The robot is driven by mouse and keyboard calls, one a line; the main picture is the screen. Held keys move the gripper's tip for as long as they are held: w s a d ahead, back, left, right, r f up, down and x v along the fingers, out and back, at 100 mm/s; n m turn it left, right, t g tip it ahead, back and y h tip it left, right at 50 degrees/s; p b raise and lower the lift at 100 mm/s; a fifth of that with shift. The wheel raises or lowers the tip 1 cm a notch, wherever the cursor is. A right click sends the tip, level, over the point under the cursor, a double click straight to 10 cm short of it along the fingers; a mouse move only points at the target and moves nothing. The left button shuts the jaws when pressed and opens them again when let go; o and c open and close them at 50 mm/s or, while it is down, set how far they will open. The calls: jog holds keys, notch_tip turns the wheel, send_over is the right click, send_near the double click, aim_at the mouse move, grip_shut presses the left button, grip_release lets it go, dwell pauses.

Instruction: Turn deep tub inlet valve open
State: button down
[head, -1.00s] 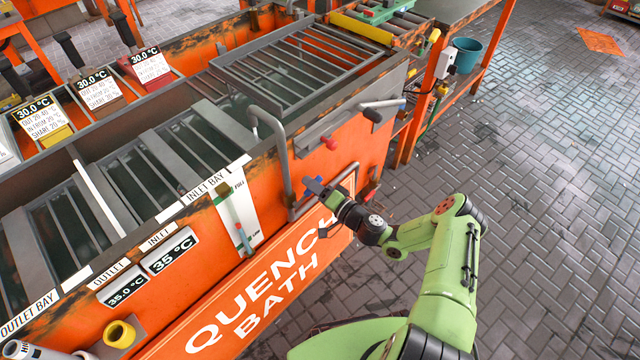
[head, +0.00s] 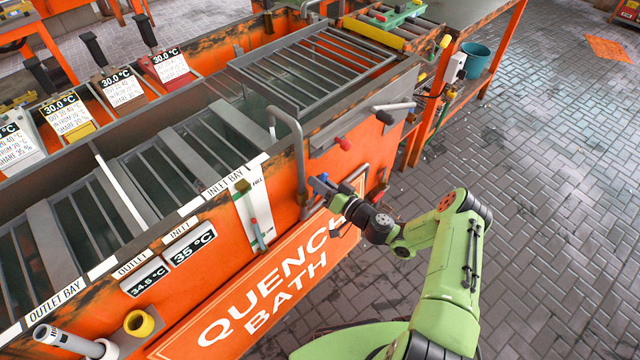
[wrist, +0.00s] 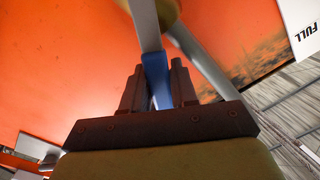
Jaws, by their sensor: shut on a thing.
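The blue valve lever (wrist: 156,76) stands between my gripper's dark fingers in the wrist view. My gripper (head: 328,187) is shut on it, in front of the orange bath wall beside a bent grey inlet pipe (head: 299,150). In the wrist view, my gripper (wrist: 155,88) hides the lower part of the lever. A grey metal strip runs up from the lever to a yellowish round part (wrist: 158,10), which is cut off at the top. The valve body is too small to make out in the head view.
The orange quench bath (head: 215,280) fills the left side. A level gauge (head: 254,212) is left of the pipe. A red-tipped lever (head: 343,143) and a grey handle (head: 385,116) stick out nearby. Open paved floor (head: 540,200) lies to the right.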

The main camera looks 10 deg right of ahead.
jog(key=shift+f, duration=0.1)
jog(key=c, duration=1)
grip_release()
jog(key=shift+o, duration=0.2)
jog(key=shift+a, duration=0.1)
